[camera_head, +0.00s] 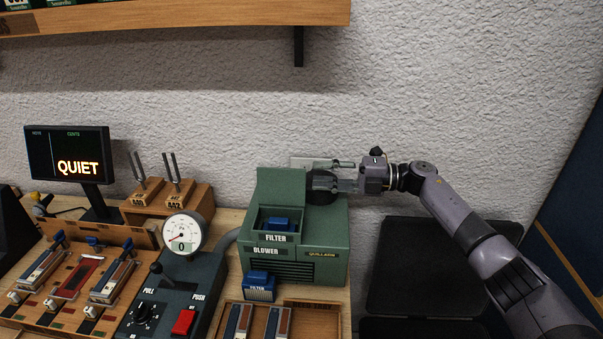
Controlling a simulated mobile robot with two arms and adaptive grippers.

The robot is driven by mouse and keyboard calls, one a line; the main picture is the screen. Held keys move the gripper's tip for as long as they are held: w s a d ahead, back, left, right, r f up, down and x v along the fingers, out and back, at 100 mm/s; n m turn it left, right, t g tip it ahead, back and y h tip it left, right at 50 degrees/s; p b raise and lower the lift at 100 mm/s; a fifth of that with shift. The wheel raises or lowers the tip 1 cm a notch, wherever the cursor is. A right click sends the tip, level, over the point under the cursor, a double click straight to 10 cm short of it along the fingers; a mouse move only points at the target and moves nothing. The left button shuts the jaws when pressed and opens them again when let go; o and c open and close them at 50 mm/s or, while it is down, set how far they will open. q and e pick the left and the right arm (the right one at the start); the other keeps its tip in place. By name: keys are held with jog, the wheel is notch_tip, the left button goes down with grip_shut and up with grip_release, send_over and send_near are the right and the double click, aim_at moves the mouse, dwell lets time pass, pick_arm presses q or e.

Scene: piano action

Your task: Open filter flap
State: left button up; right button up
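The green blower box (322,238) stands on the bench, with FILTER and BLOWER labels on its front. Its filter flap (282,188) stands upright at the back of the top opening, so the opening is uncovered. A blue filter (275,225) sits inside the opening. My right gripper (318,173) reaches in from the right, just beside the flap's right edge and above the box top. Its fingers point left and are apart, with nothing seen between them. Whether a fingertip touches the flap cannot be told. My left gripper is not in view.
A second blue filter (259,287) stands in front of the box. A wooden tray (303,321) lies at the front. A round gauge (184,233) and control panel (165,295) are at left. The textured wall (450,90) is close behind; a dark chair-like object (425,265) is at right.

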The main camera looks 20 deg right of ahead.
jog(key=shift+v, duration=1.8)
jog(key=shift+f, duration=0.1)
